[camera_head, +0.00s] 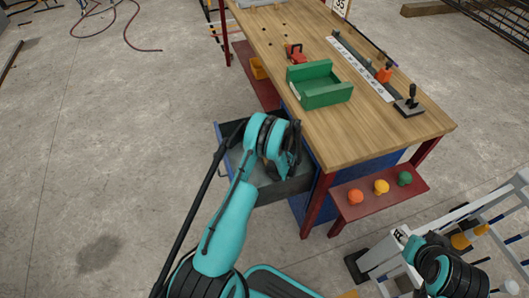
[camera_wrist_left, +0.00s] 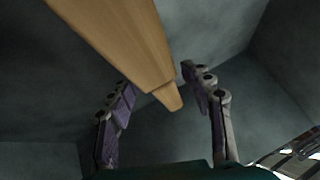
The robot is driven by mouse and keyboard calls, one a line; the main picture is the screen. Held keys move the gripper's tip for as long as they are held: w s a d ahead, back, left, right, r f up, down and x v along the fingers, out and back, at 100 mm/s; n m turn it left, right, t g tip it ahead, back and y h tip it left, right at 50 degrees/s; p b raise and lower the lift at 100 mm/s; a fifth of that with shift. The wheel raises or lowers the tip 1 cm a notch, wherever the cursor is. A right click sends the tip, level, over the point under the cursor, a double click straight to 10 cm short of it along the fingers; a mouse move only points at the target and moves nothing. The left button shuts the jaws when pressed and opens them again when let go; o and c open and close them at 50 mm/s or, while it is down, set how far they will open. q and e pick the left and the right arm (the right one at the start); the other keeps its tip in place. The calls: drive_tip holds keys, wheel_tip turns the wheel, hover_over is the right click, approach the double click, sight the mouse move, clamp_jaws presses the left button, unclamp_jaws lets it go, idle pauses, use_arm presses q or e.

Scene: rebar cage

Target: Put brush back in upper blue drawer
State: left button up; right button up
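The blue drawer (camera_head: 285,189) stands pulled out from the blue cabinet under the workbench. My left gripper (camera_wrist_left: 163,103) is at the open drawer, with the drawer's grey inner walls around it in the left wrist view. Its two fingers are spread apart. The brush (camera_wrist_left: 122,38) shows there as a pale wooden bar with a narrower end, running from the top towards the gap between the fingers. I see no finger closed on it. In the head view my left arm hides the brush and much of the drawer's inside. My right gripper cannot be made out.
The wooden workbench (camera_head: 350,125) carries a green bin (camera_head: 322,92), a red clamp-like tool (camera_head: 294,54) and a joystick (camera_head: 409,101). A red shelf (camera_head: 385,203) with several coloured knobs juts out at its near end. A white ladder-like frame (camera_head: 480,222) stands at right.

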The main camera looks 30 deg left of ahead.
use_arm(q)
drive_tip(key=shift+r, duration=0.15)
drive_tip(key=p+v, duration=0.4)
drive_tip(key=v, duration=0.8)
drive_tip(key=shift+p, duration=0.35)
drive_tip(key=shift+s, duration=0.1)
